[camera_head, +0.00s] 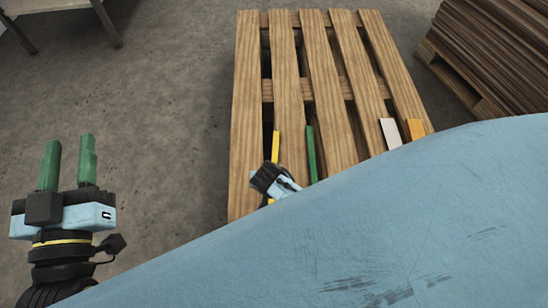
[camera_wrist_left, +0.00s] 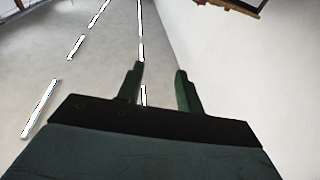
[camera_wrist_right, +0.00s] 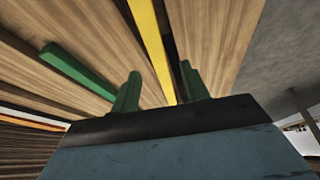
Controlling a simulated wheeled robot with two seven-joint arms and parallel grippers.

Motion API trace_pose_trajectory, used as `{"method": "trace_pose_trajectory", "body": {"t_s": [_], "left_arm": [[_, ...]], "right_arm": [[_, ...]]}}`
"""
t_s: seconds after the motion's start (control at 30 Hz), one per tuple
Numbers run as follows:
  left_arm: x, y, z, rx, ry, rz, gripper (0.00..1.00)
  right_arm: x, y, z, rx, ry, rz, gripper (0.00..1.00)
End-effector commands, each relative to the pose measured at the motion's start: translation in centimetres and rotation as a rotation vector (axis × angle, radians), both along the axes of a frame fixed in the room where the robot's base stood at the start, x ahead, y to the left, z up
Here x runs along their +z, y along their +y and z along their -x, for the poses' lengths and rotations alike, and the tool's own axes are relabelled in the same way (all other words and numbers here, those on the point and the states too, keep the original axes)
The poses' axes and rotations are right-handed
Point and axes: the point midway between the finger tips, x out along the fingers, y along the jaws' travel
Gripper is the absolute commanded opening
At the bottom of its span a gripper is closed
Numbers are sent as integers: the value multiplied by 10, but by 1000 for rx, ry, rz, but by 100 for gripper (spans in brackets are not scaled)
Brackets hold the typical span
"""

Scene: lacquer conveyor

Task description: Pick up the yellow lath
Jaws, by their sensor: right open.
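The yellow lath (camera_head: 275,147) lies on the wooden pallet (camera_head: 248,90), along its near left part. In the right wrist view the yellow lath (camera_wrist_right: 152,45) runs lengthwise from the top edge down between the fingers of my right gripper (camera_wrist_right: 160,72). This gripper is open, with one green finger to each side of the lath in the picture; I cannot tell how far above it they are. In the head view my blue arm hides most of it. My left gripper (camera_head: 68,155) is open and empty, over the floor left of the pallet.
A green lath (camera_head: 311,154) lies right of the yellow one. A white lath (camera_head: 390,132) and an orange lath (camera_head: 415,129) lie further right on the pallet. A stack of brown boards (camera_head: 500,45) stands at the upper right.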

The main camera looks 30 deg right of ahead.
Motion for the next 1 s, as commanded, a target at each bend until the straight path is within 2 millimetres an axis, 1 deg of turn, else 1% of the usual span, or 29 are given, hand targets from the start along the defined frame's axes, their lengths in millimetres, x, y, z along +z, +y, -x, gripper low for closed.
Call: {"method": "trace_pose_trajectory", "body": {"t_s": [0.03, 0.2, 0.43, 0.6, 0.7, 1.0], "left_arm": [[5, -1, 1, -3, -45, 14, 36], [31, -4, 9, -14, -204, 65, 36], [53, -2, 22, -18, -411, 129, 36], [61, 1, 32, -17, -537, 164, 36], [65, 2, 36, -17, -582, 178, 36], [68, 3, 39, -17, -605, 184, 36]], "right_arm": [[-4, -1, -1, 1, -1, 1, 45], [-13, -3, -3, 0, 0, 1, 45], [-28, -7, -6, -1, 0, 0, 45], [-40, -9, -10, 0, -1, 1, 45], [-43, -9, -12, 0, 0, 0, 45], [-44, -10, -12, 0, 0, 0, 45]]}}
